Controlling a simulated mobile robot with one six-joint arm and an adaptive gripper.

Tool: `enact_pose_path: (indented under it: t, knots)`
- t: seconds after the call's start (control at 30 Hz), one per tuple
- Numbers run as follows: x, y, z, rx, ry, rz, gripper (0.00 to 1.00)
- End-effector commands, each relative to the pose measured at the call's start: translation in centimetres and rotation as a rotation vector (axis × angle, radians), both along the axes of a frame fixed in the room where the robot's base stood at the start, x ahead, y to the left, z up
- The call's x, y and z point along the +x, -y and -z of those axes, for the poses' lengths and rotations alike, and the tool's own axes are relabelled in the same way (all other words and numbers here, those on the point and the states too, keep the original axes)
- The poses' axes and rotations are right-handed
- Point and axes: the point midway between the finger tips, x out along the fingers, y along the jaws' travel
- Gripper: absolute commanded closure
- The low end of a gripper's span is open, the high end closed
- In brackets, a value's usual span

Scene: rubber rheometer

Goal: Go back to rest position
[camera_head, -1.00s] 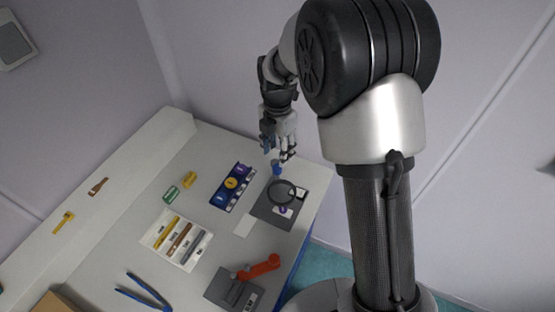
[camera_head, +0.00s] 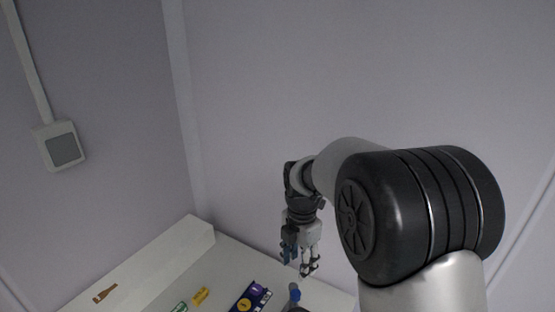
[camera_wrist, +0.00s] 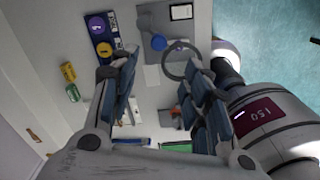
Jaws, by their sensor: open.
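My gripper (camera_head: 300,268) hangs fingers down above the far right part of the white table in the head view. It is open, and nothing shows between its fingers. In the wrist view my gripper (camera_wrist: 163,92) has its two finger sides wide apart.
A blue panel (camera_wrist: 103,32) with round purple and yellow marks lies left of the plate. Yellow (camera_wrist: 68,71) and green (camera_wrist: 73,92) small items lie farther left. A brown item (camera_head: 105,293) lies on the white ledge (camera_head: 160,262). A wall box (camera_head: 60,146) hangs at left.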

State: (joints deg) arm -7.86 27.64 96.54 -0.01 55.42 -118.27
Motion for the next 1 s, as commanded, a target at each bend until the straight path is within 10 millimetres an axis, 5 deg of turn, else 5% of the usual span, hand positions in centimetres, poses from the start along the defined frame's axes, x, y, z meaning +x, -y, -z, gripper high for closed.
enact_pose_path:
  t: [0.17, 0.3, 0.5, 0.8, 1.0]
  knots:
    - [-3.1, 1.4, -3.8, 0.017, 0.06, 0.292, 0.56]
    - [-7.6, 2.9, -7.0, 0.057, 0.12, 0.655, 0.56]
    - [-14.8, 4.7, -9.3, 0.151, 0.189, 1.181, 0.56]
    - [-24.4, 6.4, -8.1, 0.355, 0.237, 1.891, 0.56]
    - [-27.2, 6.7, -6.7, 0.44, 0.229, 2.128, 0.56]
